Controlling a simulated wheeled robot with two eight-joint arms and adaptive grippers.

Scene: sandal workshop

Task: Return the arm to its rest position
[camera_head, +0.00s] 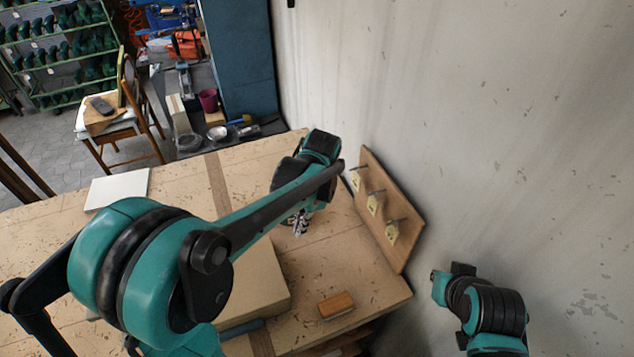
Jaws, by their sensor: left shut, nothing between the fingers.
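My left arm comes in from the left and reaches across the wooden workbench (350,265). My left gripper (300,224) hangs below the wrist over the bench, near the peg board. It is small in view, shut, and I see nothing held in it. My right arm shows only in part at the lower right, beside the wall and off the bench. The right gripper cannot be made out.
A wooden peg board (387,210) with several pegs and yellow tags leans by the wall at the bench's right end. A wood-backed brush (336,305) lies near the front edge. A box (262,285) sits partly behind my arm. A white sheet (118,189) lies left. A chair (125,125) stands behind.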

